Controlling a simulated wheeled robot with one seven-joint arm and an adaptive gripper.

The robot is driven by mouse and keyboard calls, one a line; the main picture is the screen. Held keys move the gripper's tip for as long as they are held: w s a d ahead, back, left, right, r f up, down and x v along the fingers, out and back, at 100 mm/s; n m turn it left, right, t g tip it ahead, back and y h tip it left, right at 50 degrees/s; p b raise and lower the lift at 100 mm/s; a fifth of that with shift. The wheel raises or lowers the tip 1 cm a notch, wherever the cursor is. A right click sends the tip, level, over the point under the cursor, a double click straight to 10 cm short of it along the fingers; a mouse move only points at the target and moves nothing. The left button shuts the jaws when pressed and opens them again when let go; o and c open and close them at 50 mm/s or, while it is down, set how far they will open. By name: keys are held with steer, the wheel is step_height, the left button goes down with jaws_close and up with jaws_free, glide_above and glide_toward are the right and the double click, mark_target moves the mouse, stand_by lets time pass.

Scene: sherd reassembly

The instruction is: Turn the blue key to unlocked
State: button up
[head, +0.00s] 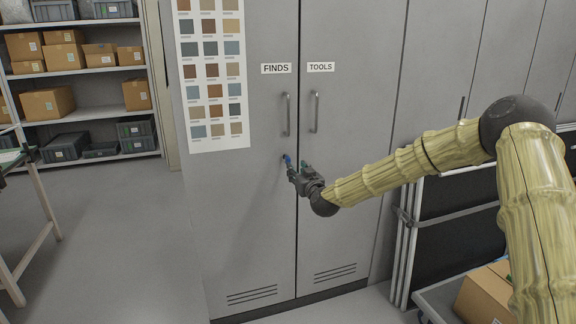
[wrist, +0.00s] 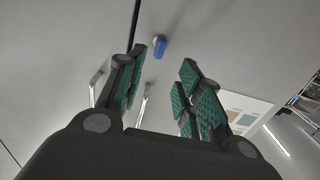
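The blue key (head: 286,159) sits on the FINDS door of the grey cabinet (head: 245,220), below the left handle. In the wrist view the key (wrist: 160,46) stands out from the door beyond my fingertips. My gripper (head: 297,170) is just right of the key and close to the door in the head view. In the wrist view my gripper (wrist: 163,75) is open, its green-padded fingers apart with nothing between them. The key lies ahead of the gap between the fingers and does not appear to be held. Part of the key is hard to make out in the head view.
Two door handles (head: 287,114) hang above the key, either side of the door seam. A colour chart (head: 213,75) is on the left. Shelves with boxes (head: 80,100) stand at the back left. A cart with a cardboard box (head: 485,295) is at lower right. Floor at left is clear.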

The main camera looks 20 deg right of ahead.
mark_target(289, 160)
steer(key=w, duration=1.1)
steer(key=shift+a+r, duration=0.1)
steer(key=shift+r, duration=0.05)
jaws_close()
